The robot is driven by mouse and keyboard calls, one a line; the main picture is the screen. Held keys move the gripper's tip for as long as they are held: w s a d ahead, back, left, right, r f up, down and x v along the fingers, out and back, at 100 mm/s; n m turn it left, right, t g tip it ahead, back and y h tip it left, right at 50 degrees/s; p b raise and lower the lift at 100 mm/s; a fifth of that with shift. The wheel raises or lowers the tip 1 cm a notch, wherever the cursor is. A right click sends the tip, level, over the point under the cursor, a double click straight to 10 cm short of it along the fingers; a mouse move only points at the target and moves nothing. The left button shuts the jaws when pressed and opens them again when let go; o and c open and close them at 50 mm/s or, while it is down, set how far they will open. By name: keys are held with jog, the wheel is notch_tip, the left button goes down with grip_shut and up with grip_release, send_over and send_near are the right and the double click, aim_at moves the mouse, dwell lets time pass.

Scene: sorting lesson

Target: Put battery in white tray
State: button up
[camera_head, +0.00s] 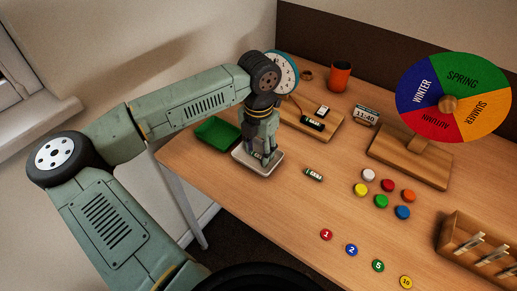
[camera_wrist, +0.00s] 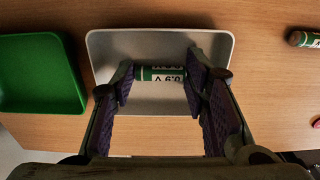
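A green and white battery (camera_wrist: 160,75) lies crosswise between the fingertips of my gripper (camera_wrist: 160,78), with its printed label upside down in the wrist view. The fingers are spread to about its length and appear to press on its two ends, which they partly cover. The battery is over the floor of the white tray (camera_wrist: 113,43); whether it touches the floor is unclear. In the head view my gripper (camera_head: 264,160) reaches down into the white tray (camera_head: 258,172). A second battery (camera_head: 314,175) lies on the table to the right and shows at the wrist view's edge (camera_wrist: 305,39).
A green tray (camera_head: 217,132) stands left of the white tray. Coloured caps, numbered discs (camera_head: 351,250) and a season wheel (camera_head: 465,75) are to the right.

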aim_at(258, 154)
jog(key=o, duration=0.4)
jog(key=shift+r, duration=0.1)
jog(key=shift+r+p, duration=0.25)
jog(key=shift+p, duration=0.15)
notch_tip(258, 154, up, 12)
jog(key=shift+f+b, duration=0.15)
jog(key=shift+b, duration=1.05)
jog(key=shift+d, duration=0.15)
